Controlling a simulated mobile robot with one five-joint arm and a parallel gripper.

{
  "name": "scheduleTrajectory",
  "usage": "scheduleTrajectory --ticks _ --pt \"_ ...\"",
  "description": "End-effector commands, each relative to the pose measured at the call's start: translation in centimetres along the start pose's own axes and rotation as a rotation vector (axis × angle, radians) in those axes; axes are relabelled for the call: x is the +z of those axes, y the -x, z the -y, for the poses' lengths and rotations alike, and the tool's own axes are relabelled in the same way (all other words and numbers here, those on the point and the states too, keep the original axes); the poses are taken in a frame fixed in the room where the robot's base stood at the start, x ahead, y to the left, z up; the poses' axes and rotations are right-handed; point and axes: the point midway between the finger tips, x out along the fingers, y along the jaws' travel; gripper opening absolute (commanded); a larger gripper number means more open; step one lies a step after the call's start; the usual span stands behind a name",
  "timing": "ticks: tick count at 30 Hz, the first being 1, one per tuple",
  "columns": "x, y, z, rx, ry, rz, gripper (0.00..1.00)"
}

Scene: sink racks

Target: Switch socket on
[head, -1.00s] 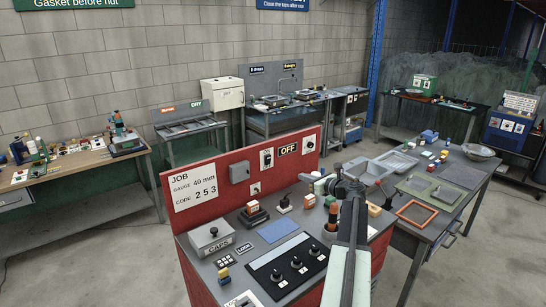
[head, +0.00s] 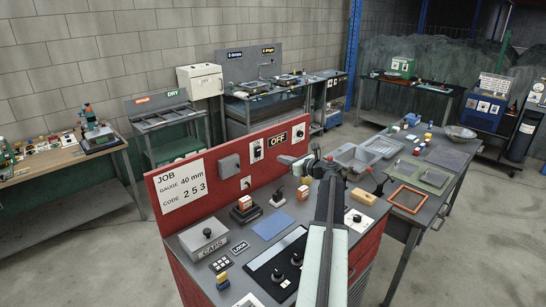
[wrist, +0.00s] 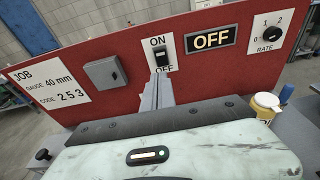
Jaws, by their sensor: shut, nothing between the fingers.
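My gripper (head: 284,159) is shut and empty, in front of the panel.
A grey box (wrist: 106,73) is left of the switch, and a RATE knob (wrist: 268,36) is right of the display. Blocks, a CAPS box (head: 204,238) and a knob panel (head: 280,265) crowd the bench top below.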

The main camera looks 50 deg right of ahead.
Motion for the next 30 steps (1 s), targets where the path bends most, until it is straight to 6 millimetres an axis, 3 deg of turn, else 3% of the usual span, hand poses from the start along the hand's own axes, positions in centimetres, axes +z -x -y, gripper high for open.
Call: scheduleTrajectory --ticks 12,15,21,30 --pt "-0.2 -8.8 0.6 -0.004 -0.001 0.0 0.0" --pt "0.6 -10.3 0.6 -0.005 0.0 0.0 0.0" --pt "1.2 -12.0 0.5 -0.006 0.0 0.001 0.0" --pt "1.2 -12.2 0.5 -0.007 -0.001 0.001 0.0"
